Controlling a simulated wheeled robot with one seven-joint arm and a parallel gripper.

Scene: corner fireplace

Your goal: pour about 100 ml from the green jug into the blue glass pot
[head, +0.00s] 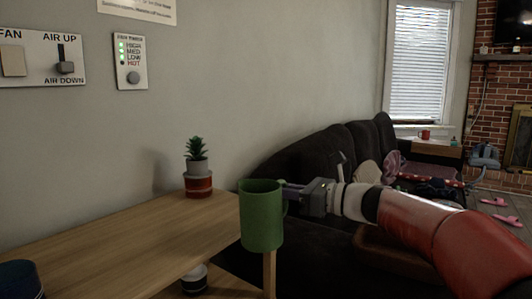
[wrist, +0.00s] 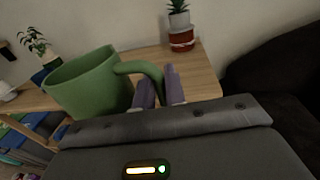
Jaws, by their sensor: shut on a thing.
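The green jug (head: 262,218) is held upright in the air, at the right end of the wooden table in the head view. My gripper (head: 291,190) is shut on its handle from the right. In the wrist view the purple-grey fingers (wrist: 159,90) close around the handle of the jug (wrist: 92,84). The jug's inside is dark, and I cannot see its liquid level. A dark blue round vessel (head: 20,280), likely the blue glass pot, stands at the table's left front, cut off by the frame. The jug is well apart from it, to its right.
A small plant in a grey pot (head: 197,167) stands on a red container (head: 198,186) by the wall. The wooden table (head: 120,250) is clear between this and the blue vessel. A small jar (head: 194,279) stands lower down. A dark sofa (head: 300,155) lies behind my arm.

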